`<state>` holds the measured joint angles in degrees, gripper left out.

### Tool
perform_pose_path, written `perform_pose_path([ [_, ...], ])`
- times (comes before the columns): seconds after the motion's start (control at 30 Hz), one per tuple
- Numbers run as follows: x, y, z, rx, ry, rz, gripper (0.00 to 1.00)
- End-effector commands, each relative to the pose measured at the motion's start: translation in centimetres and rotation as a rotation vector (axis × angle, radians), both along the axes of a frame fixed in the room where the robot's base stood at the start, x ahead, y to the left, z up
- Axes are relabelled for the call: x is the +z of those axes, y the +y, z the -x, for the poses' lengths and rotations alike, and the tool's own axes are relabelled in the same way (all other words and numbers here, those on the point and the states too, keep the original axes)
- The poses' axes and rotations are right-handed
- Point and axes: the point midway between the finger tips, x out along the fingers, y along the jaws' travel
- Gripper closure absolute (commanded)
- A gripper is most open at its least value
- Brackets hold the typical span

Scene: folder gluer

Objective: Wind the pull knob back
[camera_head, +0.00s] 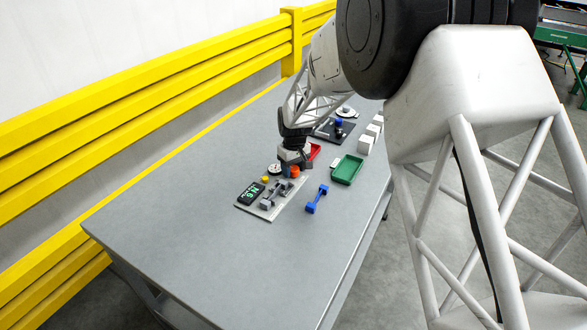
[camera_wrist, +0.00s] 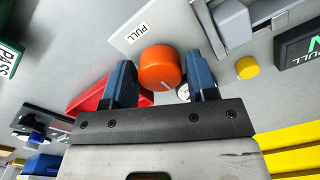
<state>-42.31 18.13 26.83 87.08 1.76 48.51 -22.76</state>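In the head view the orange knob (camera_head: 295,171) sits at the far end of the light base plate, just below my gripper (camera_head: 292,162). In the wrist view my gripper (camera_wrist: 162,82) is open, with one blue finger on each side of the knob. A gap shows between the knob and the right finger; the left finger looks very close, and I cannot tell whether it touches.
A yellow button (camera_head: 265,179), a black display (camera_head: 251,194) and a grey fixture (camera_head: 276,195) share the plate. Nearby are a blue bar-shaped part (camera_head: 317,199), a green tray (camera_head: 358,161), a red tray (camera_head: 315,150) and white blocks (camera_head: 366,144). The table's near part is clear.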

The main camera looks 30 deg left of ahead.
Motion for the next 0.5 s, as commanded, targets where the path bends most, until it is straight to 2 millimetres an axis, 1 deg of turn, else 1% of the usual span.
perform_pose_path([
  [0.27, 0.5, 0.0, 0.0, 0.000, 0.000, -0.001, 0.47],
  [0.37, 1.2, 0.0, -0.1, 0.000, 0.000, -0.001, 0.47],
  [0.5, 2.8, 0.0, -0.1, 0.000, -0.002, -0.002, 0.47],
])
